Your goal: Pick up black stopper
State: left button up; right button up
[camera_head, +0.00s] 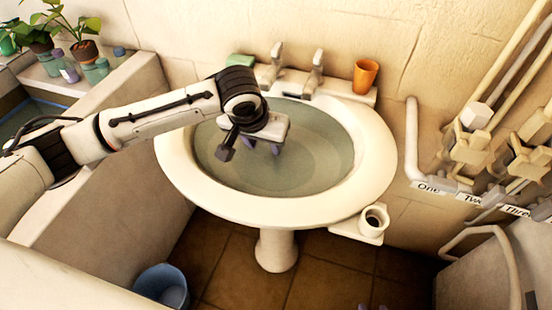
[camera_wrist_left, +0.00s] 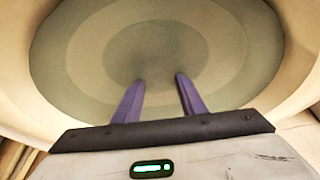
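The white pedestal washbasin (camera_head: 375,170) stands in the middle of the head view and holds greenish water (camera_head: 320,160). My left gripper (camera_head: 262,149) reaches over the bowl from the left, with its purple fingers pointing down. In the left wrist view its two fingers (camera_wrist_left: 160,78) stand apart with nothing between them, above the ringed bowl bottom. I cannot make out a black stopper in either view; the water is murky and my gripper and wrist cover part of the bowl. Two purple tips, apparently of my right gripper (camera_head: 373,307), show apart at the bottom edge of the head view.
Two taps (camera_head: 315,72) stand at the basin's back, with a green soap bar (camera_head: 240,61) and an orange cup (camera_head: 365,76) beside them. A small holder (camera_head: 374,219) juts from the front right. Pipes with valves (camera_head: 475,145) line the right wall. A blue bucket (camera_head: 163,285) is on the floor.

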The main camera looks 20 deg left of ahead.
aim_at(271, 157)
pick_arm(q)
jog(key=x, duration=0.6)
jog(key=shift+s+d, duration=0.15)
jog(key=shift+d, duration=0.25)
jog(key=c, duration=0.7)
